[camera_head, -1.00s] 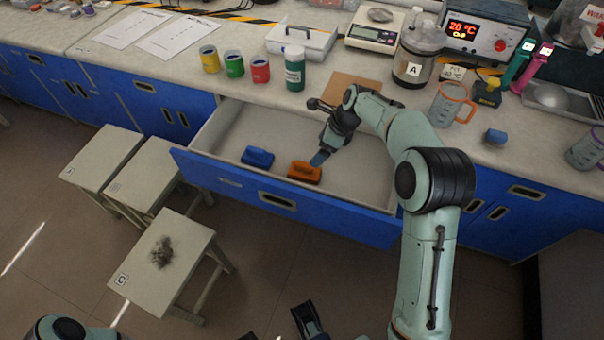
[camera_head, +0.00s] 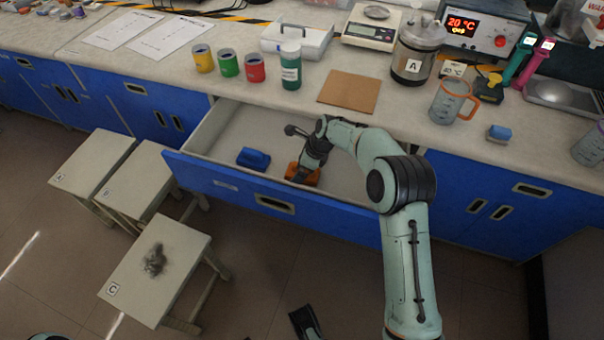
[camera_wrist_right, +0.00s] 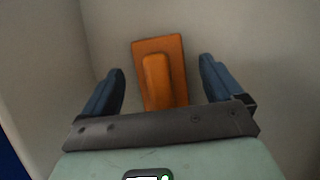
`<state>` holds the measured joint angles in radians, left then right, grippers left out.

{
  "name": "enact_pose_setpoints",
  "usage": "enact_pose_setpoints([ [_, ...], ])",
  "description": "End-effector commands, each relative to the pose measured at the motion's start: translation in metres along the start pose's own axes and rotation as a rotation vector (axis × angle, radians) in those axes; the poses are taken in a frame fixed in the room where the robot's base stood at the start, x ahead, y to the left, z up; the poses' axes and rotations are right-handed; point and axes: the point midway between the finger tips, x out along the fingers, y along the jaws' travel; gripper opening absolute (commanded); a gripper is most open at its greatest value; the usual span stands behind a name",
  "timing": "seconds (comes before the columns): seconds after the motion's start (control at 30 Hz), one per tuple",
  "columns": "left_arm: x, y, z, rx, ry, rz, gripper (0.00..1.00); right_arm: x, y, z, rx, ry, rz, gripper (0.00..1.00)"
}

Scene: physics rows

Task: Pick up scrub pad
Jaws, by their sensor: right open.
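An orange block-shaped pad with a raised grip lies in the open drawer and is partly hidden by my right gripper in the head view (camera_head: 291,171). The right wrist view shows the orange pad (camera_wrist_right: 160,82) ahead, between the blue fingers. My right gripper (camera_wrist_right: 162,72) is open, with one finger on each side of the pad and a gap to both. A similar blue pad (camera_head: 254,158) lies to its left in the drawer. A dark part of my left gripper (camera_head: 305,322) shows at the bottom edge; its jaws are not clear.
The drawer's blue front (camera_head: 270,200) and pale side walls surround the pads. A grey fibrous clump (camera_head: 154,260) lies on stool C (camera_head: 185,245). Above the drawer, the counter holds a green-labelled bottle (camera_head: 291,66), a brown board (camera_head: 349,91) and a jug (camera_head: 450,103).

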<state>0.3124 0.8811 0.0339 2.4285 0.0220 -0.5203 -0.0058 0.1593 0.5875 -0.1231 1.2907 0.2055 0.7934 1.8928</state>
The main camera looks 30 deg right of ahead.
Motion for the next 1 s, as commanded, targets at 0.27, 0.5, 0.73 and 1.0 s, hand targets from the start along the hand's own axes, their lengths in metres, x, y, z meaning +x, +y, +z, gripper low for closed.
enact_pose_setpoints([
  [0.27, 0.001, 0.0, -0.003, 0.0, 0.009, 0.0, 0.43, 0.005, -0.001, 0.0, -0.001, -0.001, -0.002, 0.9],
  [0.5, 0.001, 0.0, -0.003, 0.0, 0.007, 0.0, 0.43, 0.004, 0.0, 0.001, -0.001, -0.001, -0.002, 0.33],
  [0.73, 0.001, 0.0, -0.002, 0.0, 0.006, 0.0, 0.43, 0.003, 0.0, 0.001, -0.001, -0.001, -0.002, 0.33],
  [1.0, -0.012, 0.004, 0.013, 0.004, -0.036, 0.003, 0.43, -0.036, -0.001, 0.018, -0.003, -0.004, -0.006, 0.33],
])
